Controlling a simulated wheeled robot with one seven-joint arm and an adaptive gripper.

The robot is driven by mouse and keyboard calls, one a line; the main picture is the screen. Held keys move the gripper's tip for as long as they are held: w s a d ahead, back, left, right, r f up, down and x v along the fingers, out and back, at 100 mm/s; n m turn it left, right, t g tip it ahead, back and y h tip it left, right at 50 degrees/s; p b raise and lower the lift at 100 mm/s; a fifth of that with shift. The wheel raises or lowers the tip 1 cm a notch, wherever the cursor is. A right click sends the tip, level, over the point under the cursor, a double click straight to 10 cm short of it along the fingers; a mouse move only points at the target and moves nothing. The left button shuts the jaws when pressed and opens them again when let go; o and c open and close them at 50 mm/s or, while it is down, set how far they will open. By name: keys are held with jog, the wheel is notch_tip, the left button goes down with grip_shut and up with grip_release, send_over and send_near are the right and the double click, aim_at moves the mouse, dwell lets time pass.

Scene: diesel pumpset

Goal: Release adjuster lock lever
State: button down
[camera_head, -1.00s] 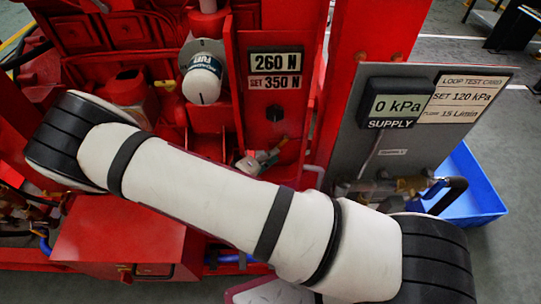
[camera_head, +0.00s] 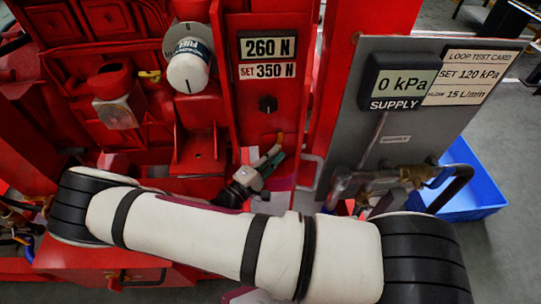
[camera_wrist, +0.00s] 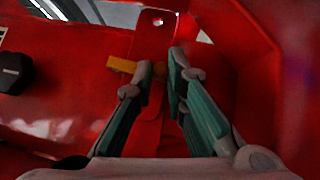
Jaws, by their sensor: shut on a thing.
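The lock lever (camera_wrist: 122,64) is a short yellow-orange handle at a red slotted strap in the wrist view. In the head view its yellow end (camera_head: 280,138) shows at my fingertips, below the black knob on the red panel. My gripper (camera_wrist: 161,68) has its two grey and green fingers on either side of the lever's inner end, and it is shut on the lever. The left finger hides part of the lever. In the head view my gripper (camera_head: 272,160) is small and partly covers the lever.
A black knob (camera_head: 268,104) sits on the red panel under signs reading 260 N and SET 350 N (camera_head: 268,71). A grey board with a 0 kPa gauge (camera_head: 402,83) and brass fitting (camera_head: 417,175) stands right. A blue bin (camera_head: 470,190) lies behind it.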

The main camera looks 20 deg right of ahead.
jog(key=shift+s+d+f+n, duration=0.1)
jog(key=shift+d+f+n, duration=0.1)
jog(key=shift+n, duration=0.2)
jog(key=c, duration=1.6)
grip_release()
jog(key=shift+r, duration=0.1)
jog(key=v, duration=1.2)
jog(key=shift+f, duration=0.3)
jog(key=shift+d, duration=0.1)
jog(key=shift+s, duration=0.1)
